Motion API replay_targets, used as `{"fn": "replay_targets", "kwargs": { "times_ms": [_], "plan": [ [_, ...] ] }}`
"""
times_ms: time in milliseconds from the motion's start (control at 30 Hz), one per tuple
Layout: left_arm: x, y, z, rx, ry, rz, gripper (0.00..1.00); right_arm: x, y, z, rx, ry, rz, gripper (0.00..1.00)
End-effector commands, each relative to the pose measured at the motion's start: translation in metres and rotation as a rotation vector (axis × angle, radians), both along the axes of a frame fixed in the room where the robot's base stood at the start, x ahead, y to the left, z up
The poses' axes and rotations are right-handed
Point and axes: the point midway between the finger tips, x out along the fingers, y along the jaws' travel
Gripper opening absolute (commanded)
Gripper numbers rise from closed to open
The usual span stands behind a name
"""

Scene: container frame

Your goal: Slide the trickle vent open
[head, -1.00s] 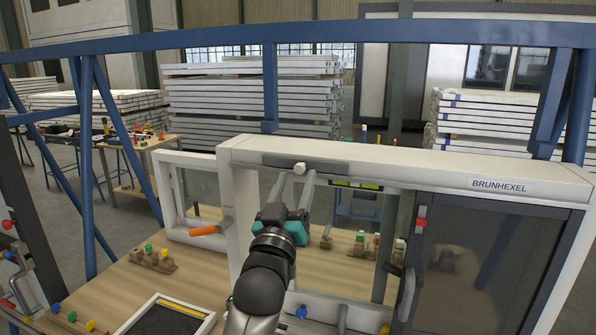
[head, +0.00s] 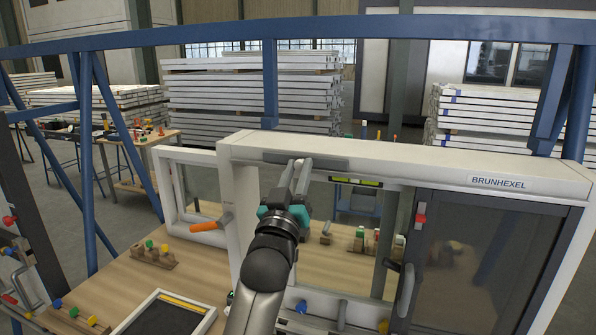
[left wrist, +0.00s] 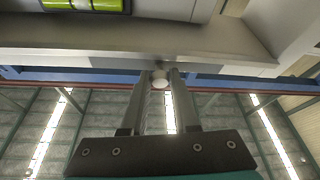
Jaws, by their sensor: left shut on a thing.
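The trickle vent (head: 330,163) is a narrow grey strip along the upper bar of the white window frame. Its small round white knob (left wrist: 160,83) shows between my fingertips in the left wrist view. My left gripper (head: 300,164) is shut on the knob, with its fingers reaching up to the strip from below. In the head view the fingertips mostly hide the knob, which is left of the strip's middle. My right gripper is in neither current view.
A dark panel (head: 465,250) with a red latch (head: 420,215) fills the frame's right side. A smaller white frame with an orange handle (head: 207,227) stands left. A green level vial (head: 356,181) sits just below the vent. Blue rails cross behind the wooden bench (head: 140,285).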

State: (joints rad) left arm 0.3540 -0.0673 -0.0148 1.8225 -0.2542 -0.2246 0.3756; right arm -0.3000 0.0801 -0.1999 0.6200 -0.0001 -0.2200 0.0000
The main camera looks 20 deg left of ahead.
Motion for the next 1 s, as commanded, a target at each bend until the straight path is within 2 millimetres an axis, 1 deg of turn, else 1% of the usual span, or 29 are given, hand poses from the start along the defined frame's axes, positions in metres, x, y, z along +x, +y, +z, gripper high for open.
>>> {"fn": "replay_targets", "kwargs": {
  "times_ms": [33,100,133,1000],
  "plan": [
    [-0.0001,0.0,-0.0001,0.0,0.0,0.0,0.09,0.0,0.0,0.0,0.0,0.0,0.0,0.0],
    [-0.0001,0.0,-0.0002,0.0,0.0,0.0,0.01,0.0,0.0,0.0,0.0,0.0,0.0,0.0],
    [-0.0001,0.0,-0.0003,0.0,0.0,0.0,0.0,0.0,0.0,0.0,0.0,0.0,0.0,0.0],
    [0.0,-0.0001,-0.0005,-0.001,0.001,-0.001,0.0,0.0,0.0001,0.0,0.0,0.0,0.0,0.0]
  ]
}}
